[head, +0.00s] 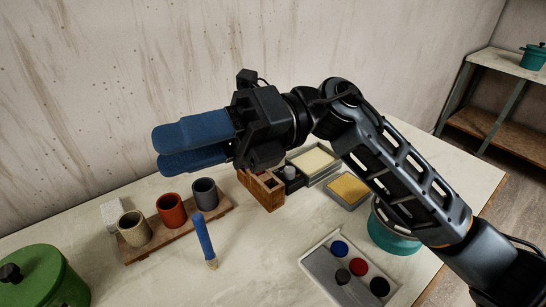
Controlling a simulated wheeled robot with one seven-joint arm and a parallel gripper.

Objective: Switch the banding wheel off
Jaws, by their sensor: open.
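My gripper (165,152) has two blue fingers, one above the other, pointing left with a gap between them. It is open and empty, in the air above the table's back left part, in front of the wall. I cannot tell for certain which thing is the banding wheel. A round teal thing (393,238) stands at the right of the table, partly hidden behind my arm. A grey tray or panel (318,262) with several blue, red and dark discs lies at the front right. A small dark thing with a pale round top (290,174) stands beside the wooden block, below my wrist.
Three cups, beige (134,229), red (171,209) and grey (204,194), stand on a wooden board (185,235). A green lidded pot (42,278), a wooden block (262,190) and two shallow trays (313,160) (348,189) are also there.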

